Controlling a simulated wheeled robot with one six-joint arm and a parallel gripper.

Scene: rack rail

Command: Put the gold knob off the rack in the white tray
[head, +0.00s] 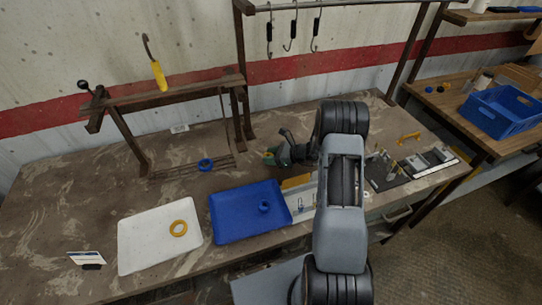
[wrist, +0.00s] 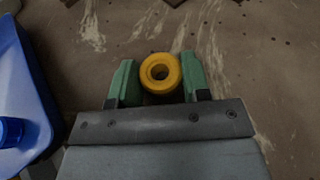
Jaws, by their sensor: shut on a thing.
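The gold knob (wrist: 159,86), a round yellow piece with a hole in its middle, is between the green fingers of my gripper (wrist: 160,80) in the wrist view. The gripper is shut on it. In the head view my gripper (head: 270,155) is above the table, behind the blue tray and right of the rack; the knob shows there only as a small yellowish spot. The white tray (head: 142,245) lies at the front left of the table with a yellow ring (head: 178,228) in it. The white tray is outside the wrist view.
The blue tray (head: 228,218) holds a blue knob (head: 264,207) and lies between my arm and the white tray. The brown rack (head: 170,95) stands behind, with a yellow-handled tool (head: 159,76) above it. A blue ring (head: 205,165) lies below. A small card (head: 86,259) stands front left.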

